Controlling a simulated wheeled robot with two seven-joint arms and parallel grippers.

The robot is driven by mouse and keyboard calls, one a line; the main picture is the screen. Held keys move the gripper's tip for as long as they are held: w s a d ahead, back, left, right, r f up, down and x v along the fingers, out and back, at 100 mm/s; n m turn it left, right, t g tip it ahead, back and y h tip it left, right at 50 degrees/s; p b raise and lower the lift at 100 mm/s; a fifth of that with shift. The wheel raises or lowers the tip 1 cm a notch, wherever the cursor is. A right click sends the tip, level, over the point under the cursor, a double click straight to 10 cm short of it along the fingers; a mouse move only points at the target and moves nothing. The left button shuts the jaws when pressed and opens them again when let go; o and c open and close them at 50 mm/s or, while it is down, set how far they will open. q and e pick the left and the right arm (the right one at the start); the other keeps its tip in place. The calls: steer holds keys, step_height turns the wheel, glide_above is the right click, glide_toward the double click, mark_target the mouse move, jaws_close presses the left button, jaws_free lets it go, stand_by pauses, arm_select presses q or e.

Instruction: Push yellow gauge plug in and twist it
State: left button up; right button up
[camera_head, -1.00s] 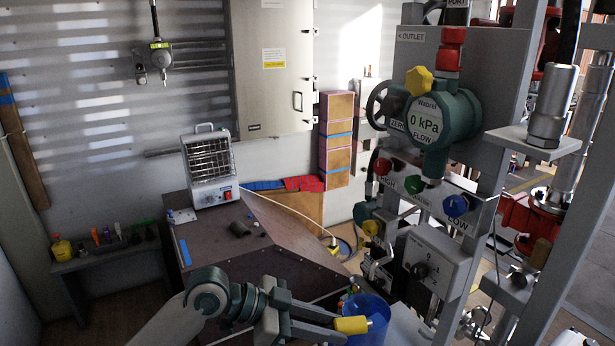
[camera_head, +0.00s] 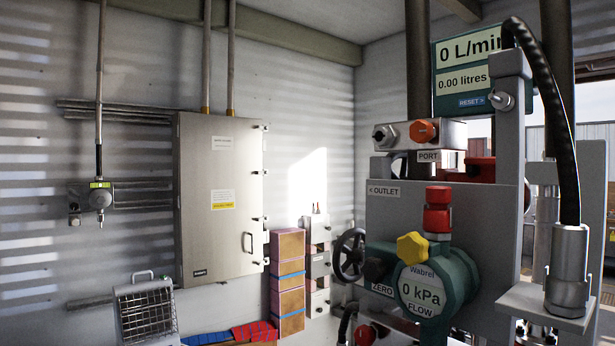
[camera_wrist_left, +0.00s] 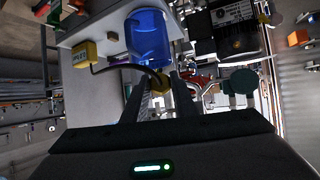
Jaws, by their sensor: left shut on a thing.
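In the left wrist view, my left gripper (camera_wrist_left: 158,92) is shut on a small yellow plug (camera_wrist_left: 160,83) at its fingertips. Most of the plug is hidden by the fingers. A dark cable curves from near the plug to a yellow block (camera_wrist_left: 84,55) on a grey shelf. The held plug is well apart from this gauge. My left gripper is outside the head view, and my right gripper is in neither view.
A blue cup (camera_wrist_left: 148,38) stands just beyond the left fingertips. Around the gauge are a red fitting (camera_head: 437,210), a black handwheel (camera_head: 349,256) and a grey panel (camera_head: 385,208). A flow display (camera_head: 468,65) is above. A metal cabinet (camera_head: 220,195) hangs on the wall.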

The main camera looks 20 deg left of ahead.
arm_select(q)
steer(key=shift+w, duration=0.1)
steer(key=w+d+r+t+b, duration=0.1)
steer(key=w+r, duration=1.3)
steer(key=r, duration=0.4)
step_height(320, 180, up, 17)
steer(key=w+d+n+y, duration=0.1)
steer(key=w+d+n, duration=0.1)
steer(key=s+r+n+t+y+b, duration=0.1)
steer(key=s+r, duration=0.3)
steer(key=r, duration=0.8)
steer(key=s+d+r+n+t+y+b, duration=0.1)
steer(key=s+r, duration=0.4)
steer(key=r, duration=0.8)
steer(key=shift+s+d, duration=0.2)
steer(key=shift+d, duration=0.1)
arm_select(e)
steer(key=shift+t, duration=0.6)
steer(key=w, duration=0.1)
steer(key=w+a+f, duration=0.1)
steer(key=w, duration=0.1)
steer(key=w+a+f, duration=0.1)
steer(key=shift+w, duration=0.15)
arm_select(q)
steer(key=shift+w+d, duration=0.1)
steer(key=shift+w, duration=0.05)
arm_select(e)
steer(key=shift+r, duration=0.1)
